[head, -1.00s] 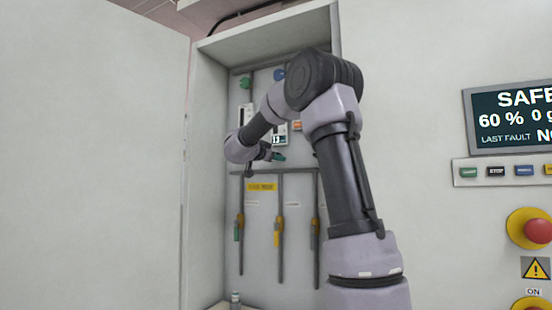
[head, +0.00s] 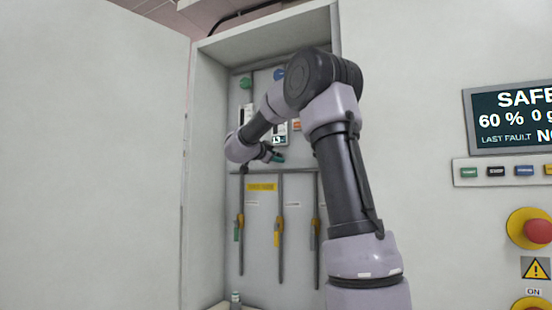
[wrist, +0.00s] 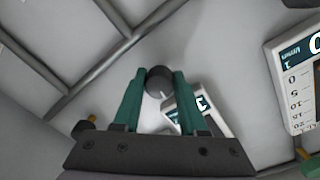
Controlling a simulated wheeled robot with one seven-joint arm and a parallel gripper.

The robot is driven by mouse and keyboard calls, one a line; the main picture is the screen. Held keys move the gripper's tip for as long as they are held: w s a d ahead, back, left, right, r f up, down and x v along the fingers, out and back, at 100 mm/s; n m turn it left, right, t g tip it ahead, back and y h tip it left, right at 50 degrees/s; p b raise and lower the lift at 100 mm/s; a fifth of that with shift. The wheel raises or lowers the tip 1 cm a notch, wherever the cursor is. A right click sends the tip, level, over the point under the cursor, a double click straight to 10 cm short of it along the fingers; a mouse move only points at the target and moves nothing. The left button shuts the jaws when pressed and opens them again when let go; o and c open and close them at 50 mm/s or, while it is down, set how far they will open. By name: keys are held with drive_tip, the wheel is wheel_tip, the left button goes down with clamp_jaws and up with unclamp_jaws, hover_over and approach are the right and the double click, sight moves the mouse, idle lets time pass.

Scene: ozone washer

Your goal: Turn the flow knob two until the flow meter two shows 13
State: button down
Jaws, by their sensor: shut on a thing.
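My gripper (wrist: 158,76) has green fingers that are shut on a dark round knob (wrist: 158,83) in the wrist view. In the head view my gripper (head: 277,157) is inside the open cabinet, just below a flow meter display (head: 279,140). That display seems to show two digits starting with 1; the second is too small to read surely. In the wrist view this flow meter (wrist: 216,117) is partly hidden behind the right finger, and its digits are cut off. The knob cannot be made out in the head view.
Another flow meter (wrist: 296,85) with a scale stands at the right of the wrist view. Grey pipes (wrist: 89,80) run at the left. Below in the cabinet are valves with yellow handles (head: 278,232) and a yellow label (head: 261,187). The cabinet side wall (head: 205,180) is left of my arm.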

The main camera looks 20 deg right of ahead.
drive_tip(key=shift+c, duration=2.4)
unclamp_jaws()
drive_tip(key=shift+s+f, duration=0.1)
drive_tip(key=shift+f, duration=0.05)
drive_tip(key=shift+a, duration=0.15)
drive_tip(key=v, duration=1)
drive_tip(key=shift+s+a, duration=0.15)
drive_tip(key=shift+s, duration=0.05)
